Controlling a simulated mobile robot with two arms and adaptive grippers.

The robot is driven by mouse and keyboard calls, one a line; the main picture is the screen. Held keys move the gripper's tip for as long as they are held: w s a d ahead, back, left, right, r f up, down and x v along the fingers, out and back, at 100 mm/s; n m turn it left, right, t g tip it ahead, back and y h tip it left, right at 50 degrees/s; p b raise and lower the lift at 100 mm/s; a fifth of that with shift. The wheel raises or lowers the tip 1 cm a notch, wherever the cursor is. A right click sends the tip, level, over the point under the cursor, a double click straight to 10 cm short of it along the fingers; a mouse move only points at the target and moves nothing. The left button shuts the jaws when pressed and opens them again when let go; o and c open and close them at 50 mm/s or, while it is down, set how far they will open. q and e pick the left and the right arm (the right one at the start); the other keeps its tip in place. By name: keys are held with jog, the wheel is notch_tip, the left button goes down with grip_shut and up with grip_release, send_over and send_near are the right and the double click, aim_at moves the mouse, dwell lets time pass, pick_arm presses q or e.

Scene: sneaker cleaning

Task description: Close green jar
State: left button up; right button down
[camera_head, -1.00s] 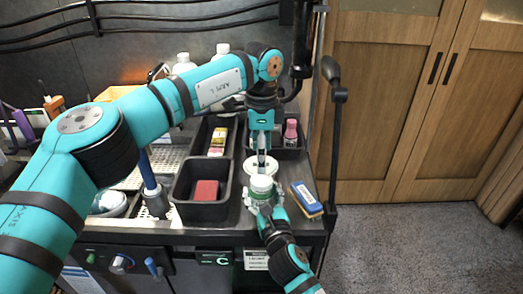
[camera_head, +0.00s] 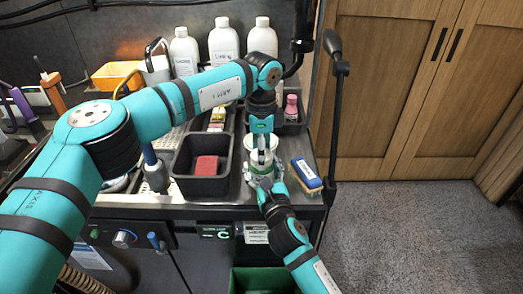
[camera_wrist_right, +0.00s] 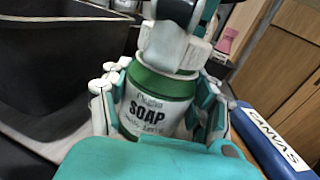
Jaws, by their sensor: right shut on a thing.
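The jar (camera_wrist_right: 155,112) is white with a green upper band and a label reading "SOAP". It stands upright near the counter's front edge. My right gripper (camera_head: 263,184) is shut around the jar's body, with fingers on both sides in the right wrist view (camera_wrist_right: 160,118). My left gripper (camera_head: 262,150) points down from above, directly over the jar. A white lid-like piece (camera_wrist_right: 178,52) shows between the left gripper's fingers and the green band. Whether those fingers press on it, and whether it sits fully on the jar, I cannot tell.
A black bin (camera_head: 202,184) with a red block (camera_head: 206,165) stands left of the jar. A blue brush (camera_head: 306,173) labelled "CANVAS" lies to the right. A pink bottle (camera_head: 291,108) and large white bottles (camera_head: 223,42) stand behind. A dark upright post (camera_head: 336,120) rises at the right edge.

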pick_arm(q)
jog(key=c, duration=0.9)
jog(key=m, duration=0.4)
jog(key=shift+m, duration=0.3)
jog(key=m, duration=0.4)
jog(key=shift+m, duration=0.4)
jog(key=m, duration=2.6)
jog(key=shift+w+f, duration=0.1)
jog(key=m, duration=0.4)
jog(key=shift+m, duration=0.3)
jog(key=m, duration=0.7)
jog(key=o, duration=1.4)
